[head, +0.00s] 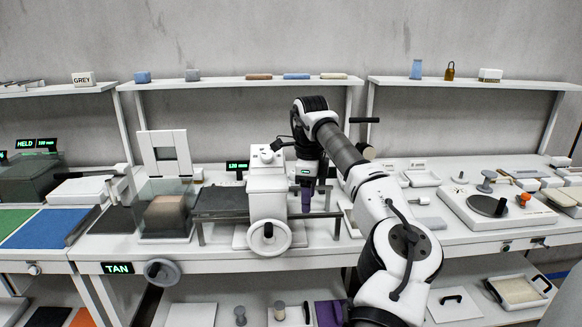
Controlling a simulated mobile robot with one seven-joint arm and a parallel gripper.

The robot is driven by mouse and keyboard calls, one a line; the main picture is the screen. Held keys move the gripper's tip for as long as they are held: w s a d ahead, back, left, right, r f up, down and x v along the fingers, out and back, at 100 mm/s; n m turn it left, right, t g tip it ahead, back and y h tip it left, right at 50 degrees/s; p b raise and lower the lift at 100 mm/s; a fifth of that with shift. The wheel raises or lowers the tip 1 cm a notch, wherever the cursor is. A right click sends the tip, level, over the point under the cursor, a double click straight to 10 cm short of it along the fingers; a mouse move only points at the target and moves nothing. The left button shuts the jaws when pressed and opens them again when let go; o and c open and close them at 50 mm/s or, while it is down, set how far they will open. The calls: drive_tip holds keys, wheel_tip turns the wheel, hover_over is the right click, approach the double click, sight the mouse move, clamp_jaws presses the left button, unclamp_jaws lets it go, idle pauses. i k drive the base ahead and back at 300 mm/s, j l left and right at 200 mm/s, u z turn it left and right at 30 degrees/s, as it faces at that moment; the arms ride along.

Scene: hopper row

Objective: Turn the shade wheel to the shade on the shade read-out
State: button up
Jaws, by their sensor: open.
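A green-lettered read-out (117,268) on the table's front edge says TAN. Just right of it a grey wheel (161,272) with a dark knob stands out from the front edge. A larger white wheel (269,238) with a dark knob is on the front of a white machine (268,185). No label shows which wheel is the shade wheel. My gripper (306,197) is open and points down, just right of the white machine, above and apart from both wheels. A purple shape shows at its end; I cannot tell whether it is its fingers or something behind.
A clear box (166,215) with a brown block stands behind the grey wheel. A dark belt (220,202) runs to the white machine. A turntable unit (497,207) is at the right. Space in front of the table edge near the grey wheel looks clear.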

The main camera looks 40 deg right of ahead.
sight(291, 176)
drive_tip(key=i+l, duration=1.05)
drive_tip(key=i, duration=0.1)
